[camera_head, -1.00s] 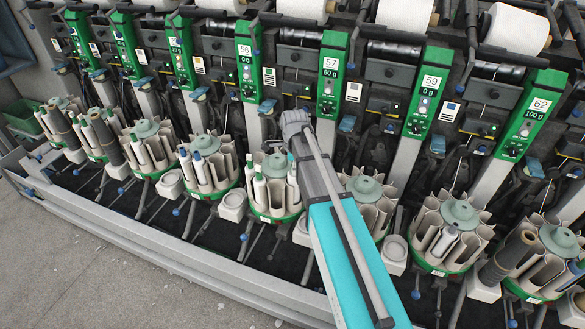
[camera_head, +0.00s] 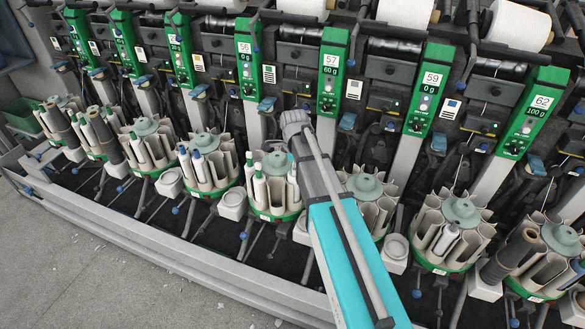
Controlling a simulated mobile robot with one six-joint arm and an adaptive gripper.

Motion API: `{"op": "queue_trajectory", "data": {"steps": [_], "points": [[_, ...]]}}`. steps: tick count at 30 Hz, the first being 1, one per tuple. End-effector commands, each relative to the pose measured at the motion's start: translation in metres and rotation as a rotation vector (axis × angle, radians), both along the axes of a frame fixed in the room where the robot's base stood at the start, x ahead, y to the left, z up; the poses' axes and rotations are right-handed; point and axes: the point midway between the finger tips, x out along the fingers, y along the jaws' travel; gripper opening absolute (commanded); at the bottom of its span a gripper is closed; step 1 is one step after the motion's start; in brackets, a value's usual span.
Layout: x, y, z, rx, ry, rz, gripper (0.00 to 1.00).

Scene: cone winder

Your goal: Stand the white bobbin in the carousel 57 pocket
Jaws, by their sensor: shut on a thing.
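The carousel under the 57 sign (camera_head: 331,62) is a ring of cream pockets around a grey-green hub (camera_head: 366,186). My arm covers its left side, and I cannot see into its pockets clearly. My arm rises from the bottom of the picture, with its grey joint at the top in front of the machine. My gripper is not visible, and the white bobbin cannot be made out in it. Other white bobbins stand upright in the carousel to the left (camera_head: 262,211), below the 56 sign (camera_head: 245,52).
The carousel below the 59 sign (camera_head: 441,265) stands to the right with one pale bobbin in it. A carousel at the far right (camera_head: 535,293) has dark tubes beside its hub. A pale rail (camera_head: 190,268) runs along the machine front, with open floor (camera_head: 60,285) before it.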

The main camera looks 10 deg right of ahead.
Motion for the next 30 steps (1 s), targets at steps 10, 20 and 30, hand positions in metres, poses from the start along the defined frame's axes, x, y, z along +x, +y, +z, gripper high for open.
{"op": "queue_trajectory", "data": {"steps": [10, 20, 30], "points": [[0.0, 0.0, -0.007, 0.0, 0.0, 0.0, 0.0], [0.0, 0.0, -0.013, 0.0, 0.0, 0.0, 0.0], [0.0, 0.0, -0.013, 0.0, 0.0, 0.0, 0.0]]}}
